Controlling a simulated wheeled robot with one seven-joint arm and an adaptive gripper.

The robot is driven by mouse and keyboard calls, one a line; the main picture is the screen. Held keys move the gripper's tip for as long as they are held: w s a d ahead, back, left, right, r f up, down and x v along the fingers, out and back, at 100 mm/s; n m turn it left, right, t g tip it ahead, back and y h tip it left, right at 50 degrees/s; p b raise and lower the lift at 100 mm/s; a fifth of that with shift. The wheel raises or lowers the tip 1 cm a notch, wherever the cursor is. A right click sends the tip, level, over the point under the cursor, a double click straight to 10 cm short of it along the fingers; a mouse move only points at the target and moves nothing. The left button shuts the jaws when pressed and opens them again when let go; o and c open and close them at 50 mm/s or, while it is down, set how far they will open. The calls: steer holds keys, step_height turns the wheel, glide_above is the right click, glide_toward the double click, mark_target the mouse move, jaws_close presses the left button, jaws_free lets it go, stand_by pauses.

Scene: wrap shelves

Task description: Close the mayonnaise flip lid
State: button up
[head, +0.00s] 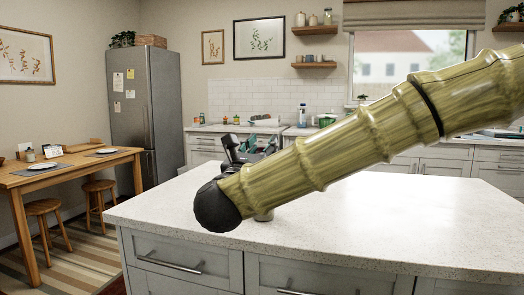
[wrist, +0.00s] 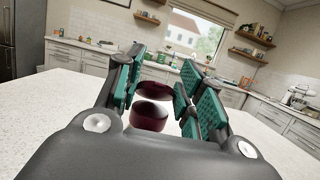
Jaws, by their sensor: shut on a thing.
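My gripper (wrist: 158,78) is seen from behind in the wrist view, with green pads on both fingers. Between the fingers is a dark red, round container (wrist: 152,108) with a pale, shiny middle band. The fingers are closed around it from left and right. It is the only thing that could be the mayonnaise; no label can be read, and I cannot tell how its flip lid stands.
The white speckled island counter (head: 400,225) is broad and mostly clear. A wooden table (head: 68,165) with stools stands at the left. The fridge (head: 148,105) and the back counter, with bottles and small items, lie beyond the island.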

steer(key=shift+f, duration=0.2)
steer(key=o, duration=1)
steer(key=shift+r, duration=0.1)
steer(key=v, duration=1.2)
